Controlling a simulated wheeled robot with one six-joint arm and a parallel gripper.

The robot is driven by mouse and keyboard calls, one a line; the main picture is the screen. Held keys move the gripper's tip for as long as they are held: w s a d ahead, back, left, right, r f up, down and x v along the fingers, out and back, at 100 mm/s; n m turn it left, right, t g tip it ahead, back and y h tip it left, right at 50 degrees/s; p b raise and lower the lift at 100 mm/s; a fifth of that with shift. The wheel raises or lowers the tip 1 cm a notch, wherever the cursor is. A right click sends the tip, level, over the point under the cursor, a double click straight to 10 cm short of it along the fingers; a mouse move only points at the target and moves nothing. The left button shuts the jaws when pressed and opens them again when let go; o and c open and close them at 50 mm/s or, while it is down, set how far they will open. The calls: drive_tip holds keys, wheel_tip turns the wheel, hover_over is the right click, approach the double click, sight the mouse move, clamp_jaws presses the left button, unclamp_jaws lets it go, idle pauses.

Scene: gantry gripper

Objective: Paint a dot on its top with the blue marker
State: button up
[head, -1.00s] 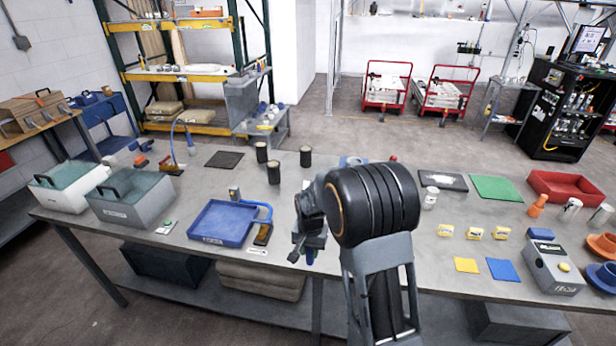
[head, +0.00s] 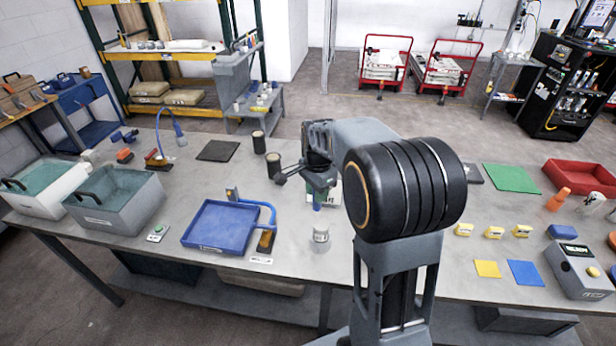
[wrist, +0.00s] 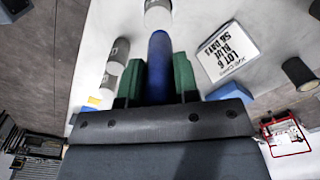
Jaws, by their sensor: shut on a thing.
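My gripper (head: 318,190) hangs over the middle of the table in the head view. In the wrist view its green-padded fingers (wrist: 158,80) are shut on the blue marker (wrist: 159,55), one on each side. The marker's lower end (head: 317,207) shows under the gripper in the head view. A small grey-white cylinder (head: 320,238) stands on the table in front of and below the marker. In the wrist view a pale cylinder (wrist: 158,12) lies just beyond the marker's end; I cannot tell whether they touch. A white card (wrist: 228,52) reads "LOT 6 BLUE 56 DAYS".
A blue tray (head: 218,246) lies left of the small cylinder. Dark cylinders (head: 259,142) stand behind, near a dark mat (head: 219,151). Two more grey cylinders (wrist: 117,55) show in the wrist view. Yellow blocks (head: 494,233) and a green mat (head: 511,178) lie right.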

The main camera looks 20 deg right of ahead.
sight(315, 209)
drive_tip(key=shift+w+f, duration=0.2)
drive_tip(key=shift+w, duration=0.2)
wheel_tip(315, 209, down, 8)
drive_tip(key=b, duration=0.5)
drive_tip(key=shift+r+b, duration=0.25)
drive_tip(key=shift+b, duration=0.15)
drive_tip(key=shift+s+d+r, duration=0.1)
drive_tip(key=shift+d+r, duration=0.05)
drive_tip(key=shift+d, duration=0.15)
drive_tip(key=shift+s+d, duration=0.45)
drive_tip(key=shift+d, duration=0.25)
drive_tip(key=shift+s+d, duration=0.4)
drive_tip(key=shift+d, duration=0.25)
drive_tip(key=shift+s, duration=0.15)
drive_tip(key=shift+w+a, duration=0.55)
drive_tip(key=shift+a, duration=0.3)
drive_tip(key=shift+w+a, duration=0.5)
drive_tip(key=shift+a, duration=0.35)
wheel_tip(315, 209, up, 3)
drive_tip(key=p, duration=0.2)
drive_tip(key=shift+s+d+r+p, duration=0.1)
drive_tip(key=shift+r+p, duration=0.05)
drive_tip(key=shift+p, duration=0.15)
drive_tip(key=shift+r+p, duration=0.6)
drive_tip(key=shift+r, duration=0.1)
drive_tip(key=shift+r+p, duration=1.05)
drive_tip(key=shift+r, duration=0.55)
